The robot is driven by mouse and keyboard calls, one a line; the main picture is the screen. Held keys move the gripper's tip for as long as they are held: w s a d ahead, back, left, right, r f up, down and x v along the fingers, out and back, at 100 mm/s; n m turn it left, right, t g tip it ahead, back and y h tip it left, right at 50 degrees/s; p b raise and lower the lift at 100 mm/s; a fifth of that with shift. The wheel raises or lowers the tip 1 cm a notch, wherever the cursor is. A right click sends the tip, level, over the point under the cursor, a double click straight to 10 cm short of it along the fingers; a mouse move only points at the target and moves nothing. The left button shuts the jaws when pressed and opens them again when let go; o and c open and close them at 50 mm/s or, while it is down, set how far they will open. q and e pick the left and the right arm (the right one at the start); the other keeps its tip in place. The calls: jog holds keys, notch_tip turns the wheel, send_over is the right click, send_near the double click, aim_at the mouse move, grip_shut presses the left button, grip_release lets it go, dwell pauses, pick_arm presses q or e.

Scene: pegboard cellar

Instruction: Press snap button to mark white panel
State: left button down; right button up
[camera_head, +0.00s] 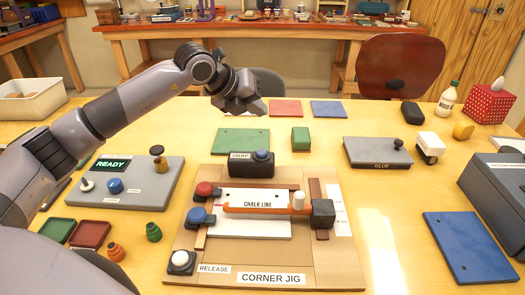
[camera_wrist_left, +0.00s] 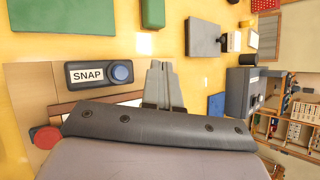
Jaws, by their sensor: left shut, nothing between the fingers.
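The snap button is a blue round button on a black block (camera_head: 252,165) labelled SNAP, at the far edge of the corner jig; it also shows in the left wrist view (camera_wrist_left: 121,73). The white panel (camera_head: 250,229) lies on the jig, with an orange bar (camera_head: 265,211) and a CHALK LINE label across it. In the wrist view my gripper hides most of the panel. My left gripper (camera_head: 240,106) is shut and empty, raised above and beyond the snap block in the head view. In the wrist view its fingers (camera_wrist_left: 160,68) are right of the blue button, apart from it. My right gripper is not in view.
The tan corner jig (camera_head: 320,275) carries red and blue knobs (camera_head: 203,190) at its left and a white RELEASE button (camera_head: 180,261). A grey READY console (camera_head: 150,193) stands left. A grey GLUE board (camera_head: 370,153) and a blue panel (camera_head: 470,250) lie right. A green block (camera_head: 301,139) is nearby.

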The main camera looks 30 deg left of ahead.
aim_at(258, 153)
pick_arm(q)
jog(key=shift+f, duration=0.1)
notch_tip(258, 153, down, 9)
jog(key=b, duration=0.5)
jog(key=shift+b, duration=0.4)
jog(key=shift+r, duration=0.2)
dwell(0.5)
dwell(0.7)
jog(key=shift+f, duration=0.15)
jog(key=shift+f+b, duration=0.3)
jog(key=shift+b, duration=0.15)
